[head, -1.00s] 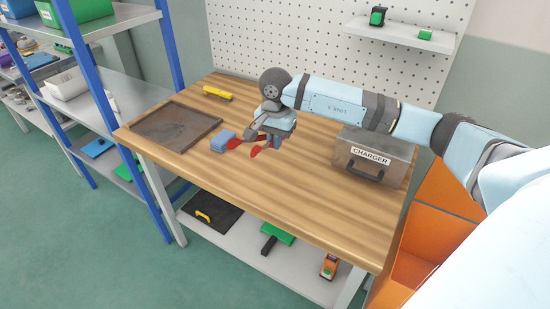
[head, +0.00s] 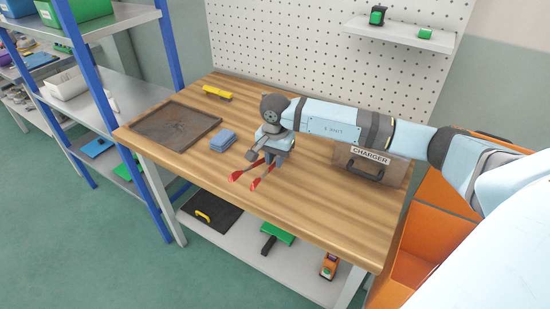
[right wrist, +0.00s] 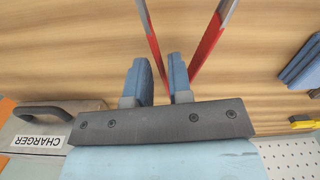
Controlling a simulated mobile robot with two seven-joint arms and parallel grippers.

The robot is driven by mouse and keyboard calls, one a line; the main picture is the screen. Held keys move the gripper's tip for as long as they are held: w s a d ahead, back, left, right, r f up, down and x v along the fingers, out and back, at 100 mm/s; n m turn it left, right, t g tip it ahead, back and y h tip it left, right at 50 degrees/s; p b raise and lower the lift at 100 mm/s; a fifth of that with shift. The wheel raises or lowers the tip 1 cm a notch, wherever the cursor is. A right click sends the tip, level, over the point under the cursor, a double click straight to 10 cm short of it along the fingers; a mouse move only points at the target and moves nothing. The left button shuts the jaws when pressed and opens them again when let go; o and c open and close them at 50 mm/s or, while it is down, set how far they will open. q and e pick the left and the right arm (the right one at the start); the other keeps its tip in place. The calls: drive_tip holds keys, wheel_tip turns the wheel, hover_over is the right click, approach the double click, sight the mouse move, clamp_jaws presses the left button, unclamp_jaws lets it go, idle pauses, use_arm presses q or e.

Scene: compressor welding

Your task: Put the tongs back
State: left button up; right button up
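The tongs (head: 256,183) have two red arms with grey parts, spread apart in a V. In the head view they are at my right gripper (head: 267,162), over the middle of the wooden table. In the right wrist view the arms of the tongs (right wrist: 207,45) run together between the two blue fingers of my right gripper (right wrist: 160,82). The fingers are closed in on the tongs with a small gap between them; the gripped end is partly hidden. My left gripper is not in view.
On the wooden table (head: 310,215) are a dark tray (head: 172,125), a blue block (head: 223,140), a yellow-handled item (head: 217,92) and a grey CHARGER case (head: 385,175). A blue-posted shelf (head: 135,100) stands left, an orange cabinet (head: 425,225) right. The table's front is clear.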

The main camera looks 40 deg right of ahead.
drive_tip(key=shift+o, duration=0.3)
drive_tip(key=shift+r, duration=0.2)
drive_tip(key=shift+r, duration=0.2)
wheel_tip(320, 180, up, 12)
drive_tip(key=shift+f, duration=0.2)
idle(0.3)
